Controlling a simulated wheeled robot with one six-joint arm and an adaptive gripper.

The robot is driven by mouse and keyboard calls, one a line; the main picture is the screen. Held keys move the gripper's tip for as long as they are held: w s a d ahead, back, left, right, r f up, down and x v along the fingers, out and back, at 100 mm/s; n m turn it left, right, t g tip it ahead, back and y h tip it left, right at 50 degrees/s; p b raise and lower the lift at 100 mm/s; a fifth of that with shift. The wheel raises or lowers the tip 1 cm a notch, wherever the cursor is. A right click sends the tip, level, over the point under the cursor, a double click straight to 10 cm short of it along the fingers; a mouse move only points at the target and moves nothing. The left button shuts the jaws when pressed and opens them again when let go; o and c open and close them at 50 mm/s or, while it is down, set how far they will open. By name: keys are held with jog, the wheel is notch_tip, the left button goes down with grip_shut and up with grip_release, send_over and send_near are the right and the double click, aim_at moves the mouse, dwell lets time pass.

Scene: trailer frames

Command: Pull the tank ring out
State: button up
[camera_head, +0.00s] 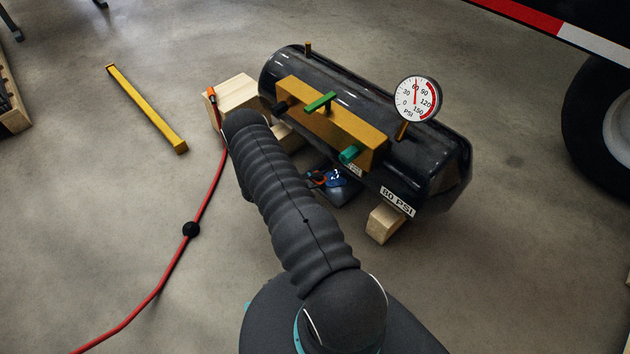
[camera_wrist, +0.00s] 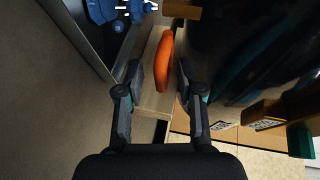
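The black tank (camera_head: 330,80) lies on wooden blocks in the head view, with a gauge and a yellow bracket on it. In the wrist view an orange ring (camera_wrist: 165,62), seen nearly edge-on, hangs low beside the dark tank. My gripper (camera_wrist: 158,72) has its two fingers apart, one on each side of the ring, with gaps visible on both sides. In the head view my gripper is hidden behind my sleeved arm. A small orange part (camera_head: 317,178) shows under the tank there; I cannot tell whether it is the ring.
A dark tray (camera_head: 345,194) with blue parts lies under the tank; blue parts (camera_wrist: 103,10) also show in the wrist view. A red hose (camera_head: 167,271) runs along the left. A yellow bar (camera_head: 146,108) lies on the floor. A tyre (camera_head: 595,125) stands at right. Front-right floor is clear.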

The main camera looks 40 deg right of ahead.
jog(key=v, duration=1.1)
jog(key=shift+a, duration=0.4)
jog(key=shift+w+r, duration=0.1)
